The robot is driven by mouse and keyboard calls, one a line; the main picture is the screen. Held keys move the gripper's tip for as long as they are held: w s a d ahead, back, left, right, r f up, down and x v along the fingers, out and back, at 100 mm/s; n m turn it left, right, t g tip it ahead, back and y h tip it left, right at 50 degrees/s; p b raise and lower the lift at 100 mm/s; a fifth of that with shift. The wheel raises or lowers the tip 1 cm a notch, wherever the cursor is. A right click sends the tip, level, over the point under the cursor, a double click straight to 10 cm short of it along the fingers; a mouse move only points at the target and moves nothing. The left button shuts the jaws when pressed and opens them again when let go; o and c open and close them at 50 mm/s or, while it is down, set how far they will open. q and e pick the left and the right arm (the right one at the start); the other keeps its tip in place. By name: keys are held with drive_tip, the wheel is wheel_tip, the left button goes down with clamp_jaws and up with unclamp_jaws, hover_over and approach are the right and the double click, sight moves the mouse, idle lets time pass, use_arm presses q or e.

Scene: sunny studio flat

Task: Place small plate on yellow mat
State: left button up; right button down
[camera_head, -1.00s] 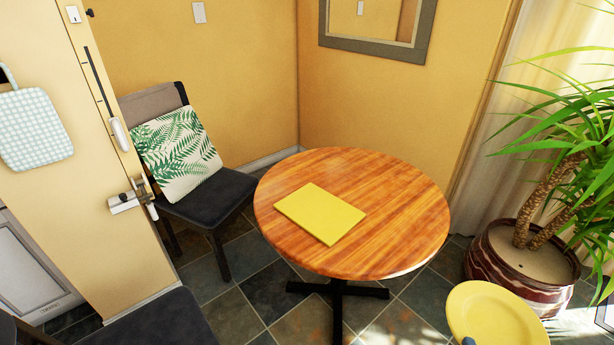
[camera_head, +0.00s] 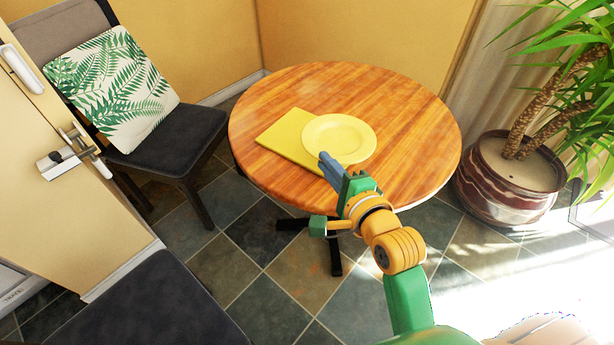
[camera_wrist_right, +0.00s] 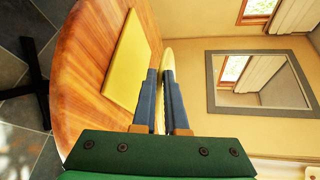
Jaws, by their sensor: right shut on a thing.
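The small plate (camera_head: 340,138) is yellow and round. My right gripper (camera_head: 328,163) is shut on its near rim. In the head view the plate overlaps the right part of the yellow mat (camera_head: 281,139), which lies flat on the round wooden table. In the right wrist view the plate (camera_wrist_right: 168,68) shows edge-on between the fingertips (camera_wrist_right: 160,85), apart from the mat (camera_wrist_right: 130,62) and held above the table. The plate hides part of the mat in the head view. My left gripper is not in view.
The round wooden table (camera_head: 410,115) is otherwise bare. A dark chair with a leaf-print cushion (camera_head: 110,90) stands at the left, and another dark seat (camera_head: 150,305) is at the lower left. A potted plant (camera_head: 505,185) stands close at the table's right.

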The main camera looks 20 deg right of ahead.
drive_tip(key=b, duration=0.2)
hover_over(315, 182)
drive_tip(key=f, duration=0.6)
drive_tip(key=shift+s+d, duration=0.1)
drive_tip(key=shift+s, duration=0.1)
drive_tip(key=f, duration=0.1)
drive_tip(key=f+b, duration=0.1)
drive_tip(key=f, duration=0.2)
drive_tip(key=shift+w, duration=0.3)
drive_tip(key=shift+r, duration=0.15)
drive_tip(key=c, duration=1)
unclamp_jaws()
drive_tip(key=shift+o, duration=0.2)
drive_tip(key=shift+s, duration=0.1)
drive_tip(key=p+v, duration=0.1)
drive_tip(key=v, duration=1.1)
drive_tip(key=shift+p, duration=0.35)
